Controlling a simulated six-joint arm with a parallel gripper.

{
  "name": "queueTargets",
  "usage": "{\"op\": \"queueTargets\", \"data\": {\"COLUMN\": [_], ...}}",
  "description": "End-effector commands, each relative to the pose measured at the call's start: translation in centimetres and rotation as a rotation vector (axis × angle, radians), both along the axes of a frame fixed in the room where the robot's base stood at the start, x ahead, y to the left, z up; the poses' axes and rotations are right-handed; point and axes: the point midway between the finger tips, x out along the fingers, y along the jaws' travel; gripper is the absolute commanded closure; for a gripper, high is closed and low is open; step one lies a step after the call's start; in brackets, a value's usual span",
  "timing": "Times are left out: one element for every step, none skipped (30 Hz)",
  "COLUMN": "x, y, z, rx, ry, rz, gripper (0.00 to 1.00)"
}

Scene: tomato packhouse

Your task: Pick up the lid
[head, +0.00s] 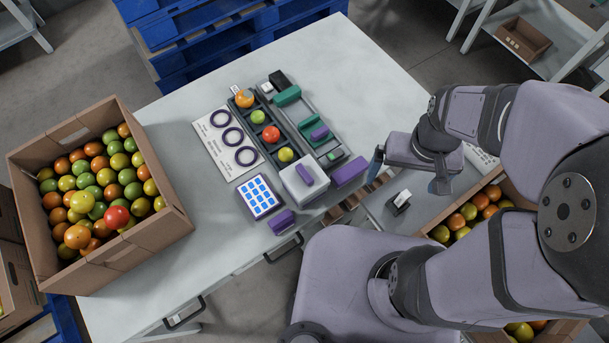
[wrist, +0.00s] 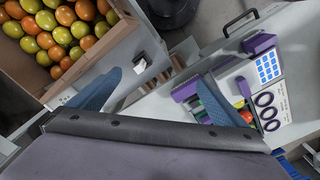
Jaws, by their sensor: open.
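The lid appears to be the white square piece with a purple bar handle (head: 305,183), lying at the near end of the dark sorting tray (head: 262,135). In the wrist view the lid (wrist: 232,74) is partly covered by my right-hand finger, with its purple handle showing. My gripper (head: 408,176) is open and empty, to the right of the lid and apart from it, above the table's right side. In the wrist view both blue fingers of my gripper (wrist: 160,80) are spread wide with nothing between them. What lies under the lid is hidden.
Beside the lid are a purple block (head: 349,172), a blue-buttoned keypad (head: 258,197) and a ring card (head: 228,143). Tomatoes sit in the tray. A full tomato carton (head: 150,238) stands left. A small black holder (head: 398,203) is near my gripper. The table's far end is clear.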

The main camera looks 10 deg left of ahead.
Motion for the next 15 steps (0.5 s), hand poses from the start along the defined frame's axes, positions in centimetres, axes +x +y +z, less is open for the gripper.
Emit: {"op": "queueTargets", "data": {"x": [0.6,1.1,1.8,2.4,3.2,4.2,5.1,5.9,7.1,8.0,8.8,10.0,10.7,11.5,12.4], "y": [0.2,0.3,0.5,0.6,0.9,1.2,1.5,2.0,2.5,3.0,3.6,4.4,5.0,5.6,6.5], "z": [0.1,0.1,-0.1,-0.1,-0.3,-0.5,-0.7,-0.9,-1.2,-1.5,-1.8,-2.2,-2.5,-2.9,-3.3], "rx": [-0.002,-0.003,-0.005,-0.007,-0.008,-0.011,-0.012,-0.013,-0.013,-0.013,-0.012,-0.010,-0.008,-0.005,-0.001], "ry": [-0.008,-0.018,-0.032,-0.046,-0.061,-0.084,-0.103,-0.122,-0.151,-0.173,-0.195,-0.227,-0.250,-0.274,-0.306], "rz": [0.016,0.027,0.045,0.062,0.082,0.111,0.134,0.159,0.194,0.223,0.251,0.290,0.319,0.346,0.384], "gripper": [0.03,0.03,0.03,0.03,0.03,0.03,0.03,0.03,0.03,0.03,0.03,0.03,0.03,0.03,0.03]}}
